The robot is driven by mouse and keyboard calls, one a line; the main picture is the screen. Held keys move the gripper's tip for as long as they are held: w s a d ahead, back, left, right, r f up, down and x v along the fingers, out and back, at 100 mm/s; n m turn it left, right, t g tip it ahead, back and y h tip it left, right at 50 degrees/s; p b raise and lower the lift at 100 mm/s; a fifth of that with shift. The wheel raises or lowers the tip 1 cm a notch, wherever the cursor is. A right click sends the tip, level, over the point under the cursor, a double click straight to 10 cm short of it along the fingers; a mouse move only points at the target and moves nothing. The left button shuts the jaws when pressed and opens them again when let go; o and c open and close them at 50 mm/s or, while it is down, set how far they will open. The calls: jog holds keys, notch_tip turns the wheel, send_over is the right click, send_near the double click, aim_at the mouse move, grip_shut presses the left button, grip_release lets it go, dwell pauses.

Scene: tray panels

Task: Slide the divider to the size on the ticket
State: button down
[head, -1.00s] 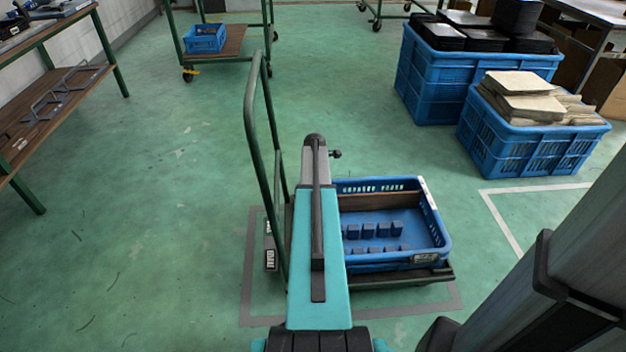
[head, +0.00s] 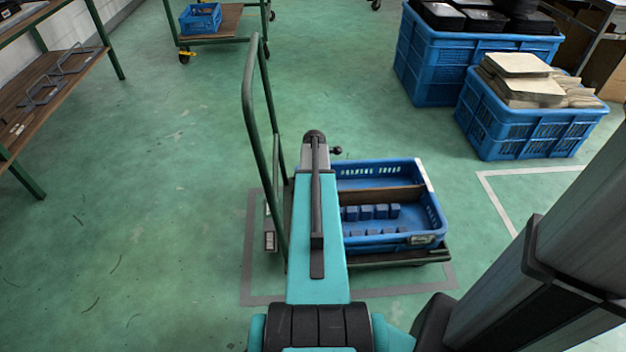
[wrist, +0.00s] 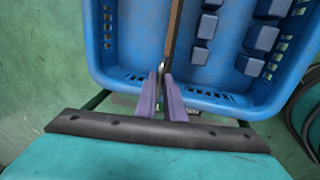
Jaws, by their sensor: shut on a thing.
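The divider is a thin brown board (head: 400,193) standing across the blue tray (head: 440,215), a little back of its middle in the head view. In the wrist view the divider (wrist: 174,30) runs up from my gripper (wrist: 162,74). The purple fingers are shut on its near end, over the tray's rim. In the head view my arm hides the gripper and the divider's left end. Several dark blue blocks (head: 366,212) stand in rows on the near side of the divider.
The tray rests on a cart with a green handle (head: 262,130). A grey tag (head: 270,241) hangs by the handle. Large blue crates (head: 530,130) stand at back right, shelves (head: 45,95) at left.

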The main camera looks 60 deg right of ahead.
jog(key=shift+s, duration=0.1)
jog(key=c, duration=1.8)
grip_release()
jog(key=shift+c, duration=0.2)
jog(key=shift+r, duration=0.1)
notch_tip(320, 180, up, 13)
jog(key=s+a+p, duration=0.1)
jog(key=a+p, duration=0.1)
jog(key=p, duration=0.1)
jog(key=shift+s+r, duration=0.2)
jog(key=shift+s, duration=0.05)
jog(key=shift+a, duration=0.1)
